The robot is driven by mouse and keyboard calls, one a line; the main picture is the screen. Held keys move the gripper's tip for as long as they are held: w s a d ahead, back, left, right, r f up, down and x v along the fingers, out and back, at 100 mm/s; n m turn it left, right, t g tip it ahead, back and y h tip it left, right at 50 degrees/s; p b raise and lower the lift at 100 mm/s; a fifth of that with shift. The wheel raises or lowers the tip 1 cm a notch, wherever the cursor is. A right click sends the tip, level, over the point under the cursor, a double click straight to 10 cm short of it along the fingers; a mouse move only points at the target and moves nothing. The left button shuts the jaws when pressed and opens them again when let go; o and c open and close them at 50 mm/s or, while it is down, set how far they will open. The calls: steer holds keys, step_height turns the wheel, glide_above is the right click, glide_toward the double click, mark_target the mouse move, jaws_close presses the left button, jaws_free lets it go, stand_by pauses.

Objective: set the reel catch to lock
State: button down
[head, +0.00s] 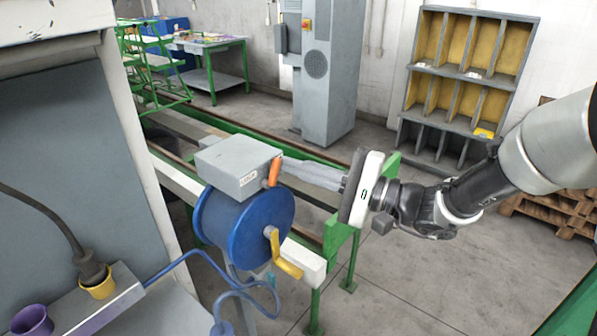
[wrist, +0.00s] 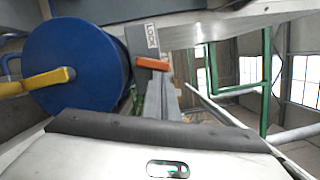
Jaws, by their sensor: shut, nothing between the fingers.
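The reel catch is a short orange lever (head: 274,172) on the front right end of a grey box (head: 232,160) above the blue reel (head: 240,225). In the head view it stands near upright, with a LOCK label (head: 248,179) to its left. The wrist view shows the orange lever (wrist: 153,64) lying crosswise beside the LOCK label (wrist: 152,37). My gripper (head: 287,168) comes from the right, its long grey fingers shut and empty. Its fingertips (wrist: 157,82) are right by the lever; I cannot tell whether they touch it.
A yellow crank (head: 284,258) sticks out from the reel's front. A blue cable (head: 190,262) loops below it. A white beam (head: 302,262) and green frame (head: 338,240) run beneath my gripper. A grey cabinet panel (head: 70,160) stands at left.

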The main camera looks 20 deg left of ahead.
steer(key=n+b, duration=0.1)
steer(key=b, duration=0.1)
steer(key=s+n+b, duration=0.1)
steer(key=n+b, duration=0.1)
steer(key=shift+a+h+b, duration=0.1)
steer(key=shift+h+b, duration=0.2)
steer(key=n+b, duration=0.1)
steer(key=b, duration=0.1)
steer(key=s+r+n+b, duration=0.1)
steer(key=n+b, duration=0.1)
steer(key=b, duration=0.1)
steer(key=shift+s+a+h+b, duration=0.1)
steer(key=shift+a+h+b, duration=0.1)
steer(key=shift+h+b, duration=0.2)
steer(key=shift+r, duration=0.4)
steer(key=shift+w+d+r, duration=0.1)
steer(key=shift+w+r, duration=0.05)
steer(key=shift+w, duration=0.15)
steer(key=w+d+r, duration=0.2)
steer(key=d, duration=0.8)
steer(key=shift+w+d+r, duration=0.15)
steer(key=shift+d, duration=0.25)
